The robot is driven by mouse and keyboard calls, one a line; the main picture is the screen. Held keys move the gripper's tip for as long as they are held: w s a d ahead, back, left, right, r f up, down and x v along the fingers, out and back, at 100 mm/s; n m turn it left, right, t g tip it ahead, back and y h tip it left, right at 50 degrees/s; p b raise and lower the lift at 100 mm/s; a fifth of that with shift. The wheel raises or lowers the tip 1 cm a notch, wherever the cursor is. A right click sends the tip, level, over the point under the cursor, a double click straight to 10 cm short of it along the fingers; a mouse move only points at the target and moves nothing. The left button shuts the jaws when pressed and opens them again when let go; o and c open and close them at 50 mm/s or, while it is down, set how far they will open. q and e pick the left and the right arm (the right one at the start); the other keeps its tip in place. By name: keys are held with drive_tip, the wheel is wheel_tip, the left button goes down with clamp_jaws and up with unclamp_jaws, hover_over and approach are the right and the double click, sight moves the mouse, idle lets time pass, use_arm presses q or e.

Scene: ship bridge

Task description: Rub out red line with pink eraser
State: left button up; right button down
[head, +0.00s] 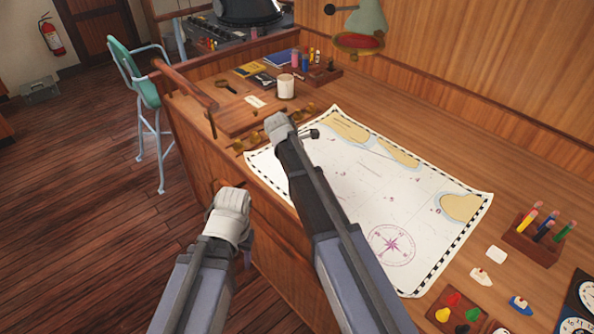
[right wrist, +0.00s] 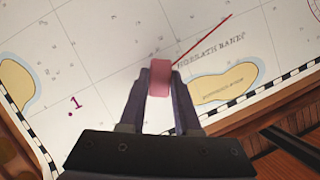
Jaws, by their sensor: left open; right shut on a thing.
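The pink eraser (right wrist: 160,79) is clamped between the fingertips of my right gripper (right wrist: 160,88) in the right wrist view. The red line (right wrist: 205,39) runs slantwise on the white sea chart (right wrist: 110,50), from the upper right down to the right side of the eraser. I cannot tell whether the eraser touches the paper. In the head view the chart (head: 400,188) lies on the wooden table, and my right arm reaches over its left part, hiding the line and the eraser. My left gripper (head: 232,200) is beside the table's left side, away from the chart; its fingers are mostly hidden.
A lamp (head: 362,35) hangs at the back. A stool (head: 140,85) stands left.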

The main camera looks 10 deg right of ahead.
drive_tip(key=s+d, duration=0.9)
drive_tip(key=d, duration=0.1)
drive_tip(key=shift+s, duration=0.4)
drive_tip(key=w+a, duration=1.3)
drive_tip(key=shift+w+a, duration=0.25)
drive_tip(key=shift+a, duration=0.15)
drive_tip(key=shift+f+b, duration=0.4)
idle(1.0)
drive_tip(key=shift+s+d, duration=0.1)
drive_tip(key=shift+s, duration=0.05)
idle(1.4)
drive_tip(key=shift+s+d, duration=0.7)
drive_tip(key=shift+d, duration=0.1)
drive_tip(key=shift+s+d, duration=0.85)
